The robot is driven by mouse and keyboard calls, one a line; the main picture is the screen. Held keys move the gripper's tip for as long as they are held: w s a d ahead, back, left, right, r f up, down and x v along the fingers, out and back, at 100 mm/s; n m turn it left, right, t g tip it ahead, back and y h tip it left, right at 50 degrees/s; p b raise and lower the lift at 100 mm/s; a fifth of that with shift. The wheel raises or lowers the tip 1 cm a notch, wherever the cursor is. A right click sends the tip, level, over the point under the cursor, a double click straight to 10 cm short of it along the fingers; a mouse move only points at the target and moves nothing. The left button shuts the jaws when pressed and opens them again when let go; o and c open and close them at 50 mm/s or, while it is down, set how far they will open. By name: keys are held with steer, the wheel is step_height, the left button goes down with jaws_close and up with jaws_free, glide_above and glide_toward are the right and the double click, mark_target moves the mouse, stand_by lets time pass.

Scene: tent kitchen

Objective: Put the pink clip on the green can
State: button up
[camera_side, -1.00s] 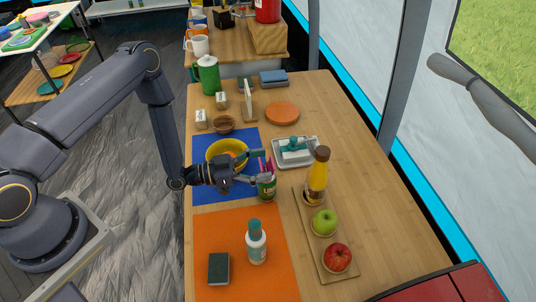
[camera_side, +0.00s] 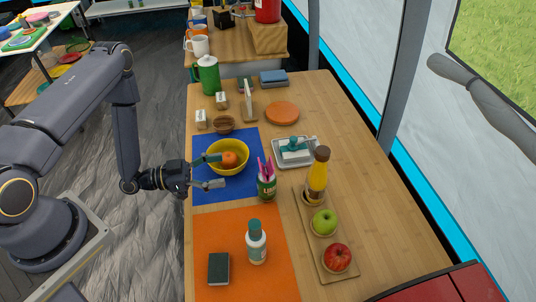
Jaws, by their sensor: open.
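The green can (camera_side: 266,189) stands upright on the table at the right edge of the blue mat. The pink clip (camera_side: 265,168) shows at the can's top, upright at its rim. Whether it is clipped on the rim or standing inside cannot be told. My gripper (camera_side: 220,171) is open and empty, to the left of the can and apart from it. Its fingers are beside the yellow bowl (camera_side: 243,169) on the blue mat (camera_side: 207,191).
The bowl holds an orange fruit (camera_side: 229,159). A yellow bottle (camera_side: 318,178) and two apples stand on a board (camera_side: 302,209) at right. A white bottle (camera_side: 256,243) and dark block (camera_side: 219,269) are on the orange mat (camera_side: 213,230). A tray (camera_side: 279,164) lies behind the can.

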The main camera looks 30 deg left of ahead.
steer(key=w+a+r+m+g+y, duration=0.25)
steer(key=w+a+r+y, duration=0.3)
steer(key=w, duration=0.35)
steer(key=s+a+r+n+g+y, duration=0.1)
steer(key=a+r+n+y, duration=0.25)
steer(key=r, duration=0.35)
steer(key=s+a+r+n+y, duration=0.1)
steer(key=a+r+n+y, duration=0.2)
steer(key=r, duration=0.5)
steer(key=s+d+r+n+g, duration=0.2)
steer(key=s+r, duration=0.2)
steer(key=s, duration=0.6)
steer(key=s+d+r+n+g, duration=0.1)
steer(key=s+d+r+n, duration=0.2)
steer(key=s, duration=0.8)
steer(key=shift+s+r+g+y, duration=0.15)
steer(key=shift+r+g+y, duration=0.25)
steer(key=shift+r, duration=0.5)
steer(key=shift+d, duration=0.1)
